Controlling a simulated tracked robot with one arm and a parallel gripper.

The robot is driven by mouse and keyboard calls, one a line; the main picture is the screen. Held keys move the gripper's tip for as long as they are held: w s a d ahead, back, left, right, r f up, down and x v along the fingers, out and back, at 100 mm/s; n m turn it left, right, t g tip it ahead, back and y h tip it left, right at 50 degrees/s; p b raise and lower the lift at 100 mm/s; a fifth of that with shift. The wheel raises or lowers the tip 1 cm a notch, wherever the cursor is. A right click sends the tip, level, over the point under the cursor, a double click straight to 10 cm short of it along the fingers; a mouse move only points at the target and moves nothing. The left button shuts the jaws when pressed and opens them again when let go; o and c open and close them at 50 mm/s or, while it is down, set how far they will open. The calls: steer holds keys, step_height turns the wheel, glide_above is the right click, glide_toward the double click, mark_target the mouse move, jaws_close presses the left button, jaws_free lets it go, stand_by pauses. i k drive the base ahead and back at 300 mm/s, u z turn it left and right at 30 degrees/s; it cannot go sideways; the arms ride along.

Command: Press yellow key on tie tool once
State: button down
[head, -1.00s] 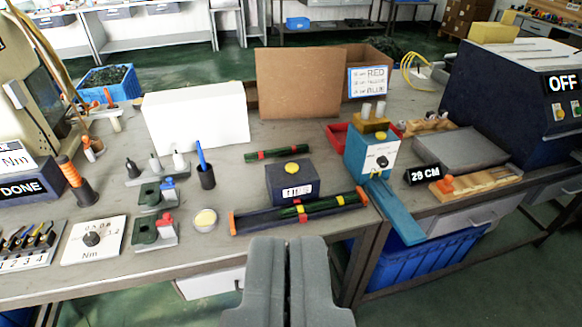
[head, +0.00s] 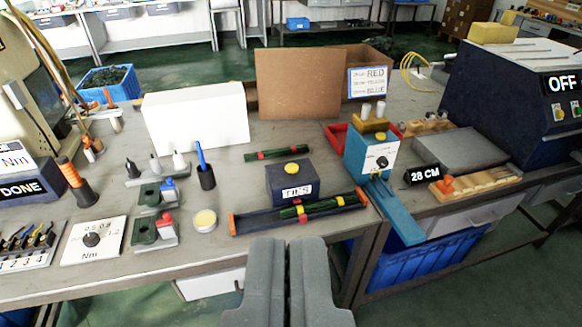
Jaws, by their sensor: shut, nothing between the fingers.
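The tie tool is a dark blue box (head: 278,181) on the bench with a "TIES" label on its front. Its round yellow key (head: 292,167) sits on top. In front of it a dark tray (head: 262,223) with orange ends holds a green bundle (head: 312,208) with red and yellow bands. My gripper (head: 289,245) is at the bottom middle, fingers shut and empty. In the picture it is below the tie tool and tray, apart from the key. The key is in full view.
A blue and white machine (head: 371,152) with a blue chute (head: 398,212) stands to the right. A second green bundle (head: 277,154) lies behind the tie tool. A pen cup (head: 206,178) and a yellow-topped tin (head: 204,220) stand to the left.

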mark_target(292, 169)
steer(key=k, duration=0.6)
steer(key=z, duration=0.7)
steer(key=i, duration=1.9)
steer(key=u, duration=0.15)
